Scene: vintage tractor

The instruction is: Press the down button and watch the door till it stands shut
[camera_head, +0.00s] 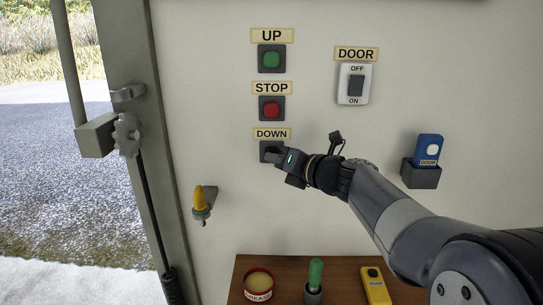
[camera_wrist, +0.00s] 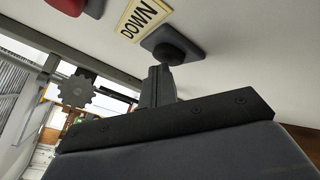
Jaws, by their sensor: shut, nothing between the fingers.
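The down button (camera_head: 266,146) is a dark button on a dark plate, under a cream DOWN label (camera_head: 271,133) on the pale wall. My gripper (camera_head: 274,157) is shut and empty, its tip over the lower part of that plate. In the wrist view the shut fingers (camera_wrist: 158,74) reach up close to the round black button (camera_wrist: 174,47); I cannot tell whether they touch it or whether it is pushed in. The doorway (camera_head: 65,140) at the left is open, with gravel and dry grass outside. No door panel shows across the visible part.
Above are the red STOP button (camera_head: 271,108) and green UP button (camera_head: 271,60). A DOOR switch (camera_head: 354,85) and a blue remote in a holder (camera_head: 421,176) are to the right. A yellow-handled valve (camera_head: 203,200) is lower left. The wooden shelf (camera_head: 285,268) below holds a tin, a green-handled item and a yellow remote.

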